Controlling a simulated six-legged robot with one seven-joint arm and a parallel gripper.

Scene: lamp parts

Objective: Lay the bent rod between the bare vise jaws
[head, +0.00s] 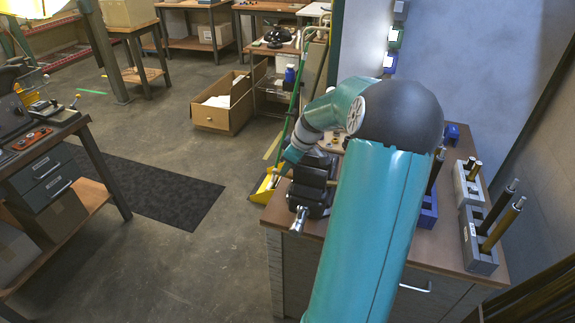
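A dark vise (312,198) stands at the left front of the wooden-topped workbench, with its metal handle (298,221) hanging over the front edge. My teal arm crosses in front of the bench and bends down to the left, so that its wrist end is just beside the vise at its upper left. My gripper (285,168) is small and partly hidden there; I cannot tell whether it is open or shut. A thin tan piece shows near it by the vise, but I cannot tell whether it is the bent rod. The gap between the jaws is not clear.
Grey holders (480,247) with upright dark and brass rods stand at the bench's right side. A blue holder (428,212) is partly behind my arm. A yellow dustpan (263,188) and green-handled broom (295,100) are left of the bench. Open floor and a dark mat (150,180) lie further left.

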